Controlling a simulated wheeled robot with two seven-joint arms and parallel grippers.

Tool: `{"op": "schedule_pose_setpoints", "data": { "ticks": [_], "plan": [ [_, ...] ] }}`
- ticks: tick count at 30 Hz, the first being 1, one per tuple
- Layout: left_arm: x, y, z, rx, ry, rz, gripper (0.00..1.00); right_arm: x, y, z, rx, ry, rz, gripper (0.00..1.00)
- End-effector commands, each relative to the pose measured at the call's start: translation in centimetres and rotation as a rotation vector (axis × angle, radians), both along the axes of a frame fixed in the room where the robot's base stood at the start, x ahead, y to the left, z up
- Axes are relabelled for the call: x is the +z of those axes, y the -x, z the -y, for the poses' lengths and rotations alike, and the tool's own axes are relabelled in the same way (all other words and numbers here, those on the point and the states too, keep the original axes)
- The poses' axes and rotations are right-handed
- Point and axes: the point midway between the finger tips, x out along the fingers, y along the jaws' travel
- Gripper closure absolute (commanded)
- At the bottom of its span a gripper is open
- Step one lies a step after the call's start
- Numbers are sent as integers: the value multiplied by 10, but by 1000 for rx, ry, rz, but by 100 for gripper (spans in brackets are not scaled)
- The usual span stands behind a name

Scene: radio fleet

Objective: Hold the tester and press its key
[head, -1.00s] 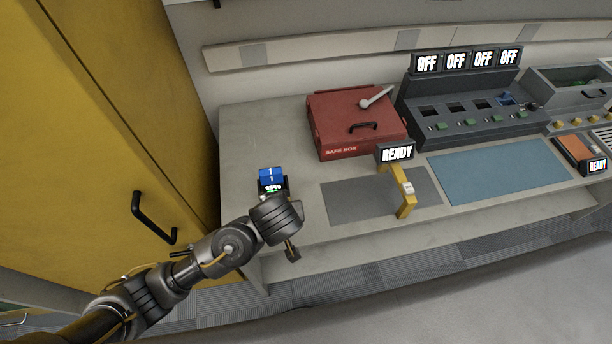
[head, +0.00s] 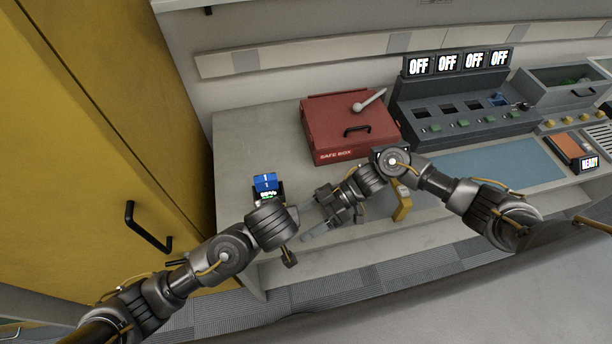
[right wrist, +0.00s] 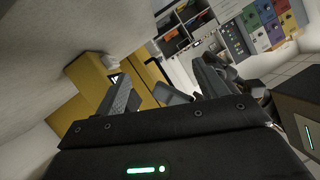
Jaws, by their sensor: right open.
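A small dark device with a lit display (head: 267,195), which looks like the tester, stands at the table's left end with a blue block (head: 265,181) marked 1 at its top. My left gripper (head: 284,228) is right at its near side; the wrist hides most of the fingers and the device's lower part, so I cannot tell if they grip it. No key can be made out. My right gripper (head: 322,217) is open and empty, right of the left wrist, fingers pointing left. Its spread fingers also show in the right wrist view (right wrist: 163,90).
A red safe box (head: 350,128) stands behind. My right arm partly covers a yellow stand (head: 402,203) and hides its sign. A charger row (head: 460,120) with OFF signs, a blue mat (head: 500,163) and an orange device (head: 565,147) lie right. A yellow cabinet (head: 90,120) bounds the left.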

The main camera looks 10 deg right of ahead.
Motion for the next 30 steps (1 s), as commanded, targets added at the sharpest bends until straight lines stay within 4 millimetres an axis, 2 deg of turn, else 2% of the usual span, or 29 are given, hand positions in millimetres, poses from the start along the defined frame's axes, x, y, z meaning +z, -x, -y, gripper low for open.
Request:
{"op": "schedule_pose_setpoints", "data": {
  "ticks": [1,3,6,9,15,20,30],
  "plan": [
    [0,0,0,0,0,0,64,11,-22,5,-21,-25,73,28],
    [0,0,0,0,0,0,64,24,-47,10,-43,-59,165,28],
    [0,0,0,0,0,0,64,39,-72,17,-66,-89,263,28],
    [0,0,0,0,0,0,64,49,-87,21,-79,-109,327,28],
    [0,0,0,0,0,0,64,54,-95,23,-87,-118,364,28],
    [0,0,0,0,0,0,64,51,-94,14,-86,-120,362,28],
    [0,0,0,0,0,0,64,34,-94,-41,-87,-121,360,28]
  ]
}}
